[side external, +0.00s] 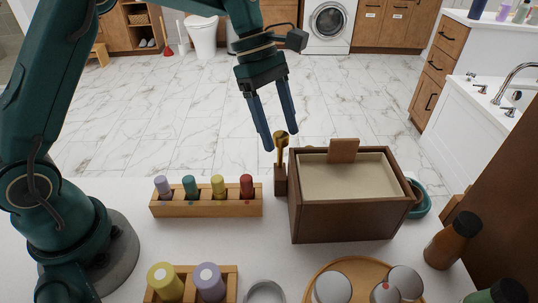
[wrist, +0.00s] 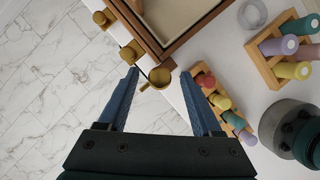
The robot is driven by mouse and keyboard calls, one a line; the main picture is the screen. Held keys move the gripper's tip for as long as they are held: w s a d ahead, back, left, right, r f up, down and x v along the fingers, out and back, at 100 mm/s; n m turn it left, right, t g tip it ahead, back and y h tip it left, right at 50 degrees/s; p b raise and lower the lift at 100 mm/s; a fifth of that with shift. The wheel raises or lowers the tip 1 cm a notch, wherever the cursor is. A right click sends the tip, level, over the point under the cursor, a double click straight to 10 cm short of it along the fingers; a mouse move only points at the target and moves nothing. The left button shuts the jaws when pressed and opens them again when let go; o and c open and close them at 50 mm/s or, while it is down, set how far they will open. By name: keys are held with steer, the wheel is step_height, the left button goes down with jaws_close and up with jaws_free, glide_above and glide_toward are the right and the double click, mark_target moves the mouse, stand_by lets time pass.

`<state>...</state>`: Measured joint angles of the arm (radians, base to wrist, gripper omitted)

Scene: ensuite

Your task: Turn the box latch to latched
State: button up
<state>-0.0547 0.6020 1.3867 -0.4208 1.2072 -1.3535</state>
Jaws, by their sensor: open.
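The box (side external: 345,220) is dark wood with a cream top and a wooden tab on its far edge. Its corner also shows in the wrist view (wrist: 150,38). Brass fittings (wrist: 131,51) stick out along the box's floor-side wall in the wrist view; I cannot tell which way the latch is turned. My gripper (side external: 280,138) is open and empty, pointing down beside the box's far left corner. In the wrist view its fingertips (wrist: 160,72) lie either side of a round brass piece (wrist: 157,78). I cannot tell whether they touch it.
A small dark wooden holder (side external: 280,182) with a brass piece stands close left of the box. A wooden rack (side external: 206,205) of coloured pegs is further left. A round tray (side external: 312,277) with jars and a brown bottle (side external: 450,240) are at front right.

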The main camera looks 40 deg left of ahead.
jaws_close()
steer(key=shift+m, duration=0.3)
steer(key=m+g, duration=0.1)
steer(key=m, duration=0.2)
steer(key=shift+w+g, duration=0.15)
steer(key=shift+g, duration=0.15)
steer(key=shift+m+g+y, duration=0.4)
steer(key=shift+m+g, duration=0.1)
steer(key=shift+m, duration=1.5)
jaws_free()
